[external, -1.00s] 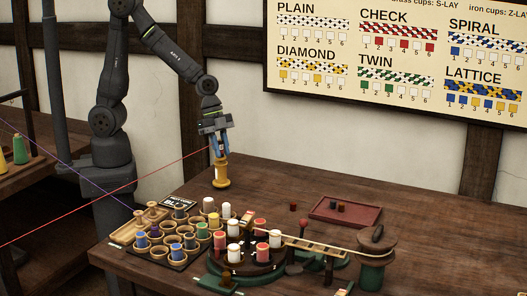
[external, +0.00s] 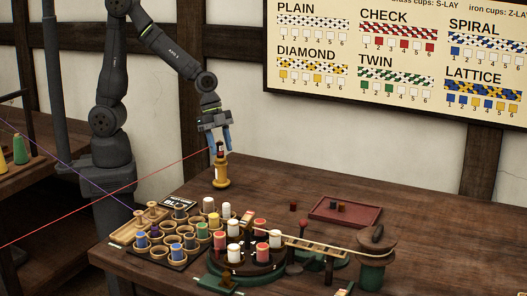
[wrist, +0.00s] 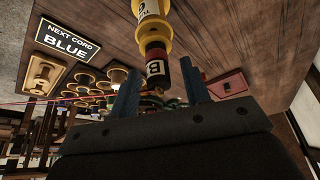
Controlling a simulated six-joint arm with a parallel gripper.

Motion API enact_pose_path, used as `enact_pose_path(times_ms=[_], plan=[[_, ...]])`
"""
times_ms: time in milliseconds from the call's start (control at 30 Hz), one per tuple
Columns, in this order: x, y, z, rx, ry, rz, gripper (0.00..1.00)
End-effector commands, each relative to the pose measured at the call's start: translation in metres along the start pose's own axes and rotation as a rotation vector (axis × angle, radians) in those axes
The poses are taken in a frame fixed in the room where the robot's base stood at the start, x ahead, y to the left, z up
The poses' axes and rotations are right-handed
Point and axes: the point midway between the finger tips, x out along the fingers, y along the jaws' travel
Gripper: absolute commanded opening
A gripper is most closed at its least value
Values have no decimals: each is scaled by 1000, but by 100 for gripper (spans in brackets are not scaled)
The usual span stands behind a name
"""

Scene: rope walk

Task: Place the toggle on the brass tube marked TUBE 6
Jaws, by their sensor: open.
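The toggle (external: 220,149), dark red and black with a white label lettered B, stands upright at the top of the brass tube (external: 221,171). In the wrist view the toggle (wrist: 155,60) meets the tube's yellow collar (wrist: 152,32). Its lower end is hidden there. The tube's white label shows only in part, so I cannot read its full marking. My gripper (external: 220,146) is open above the tube. Its two blue fingers stand on either side of the toggle, apart from it, and also show in the wrist view (wrist: 160,80).
Several wooden cups with coloured spools (external: 203,229) fill the tray area in front. A round stand with red and white spools (external: 240,262) is beside them. A dark red tray (external: 345,211) lies to the right. A sign (wrist: 66,42) reads NEXT CORD BLUE.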

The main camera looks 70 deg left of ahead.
Motion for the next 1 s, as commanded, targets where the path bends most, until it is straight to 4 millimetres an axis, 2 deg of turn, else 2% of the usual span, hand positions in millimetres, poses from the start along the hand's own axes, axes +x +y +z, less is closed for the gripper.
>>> enact_pose_path(times_ms=[300,533,733,1000], plan=[[-58,-1,0,1,3,-5,43],[-94,-1,0,0,2,-4,43],[-107,0,0,0,0,-1,43],[-108,0,0,0,0,0,43]])
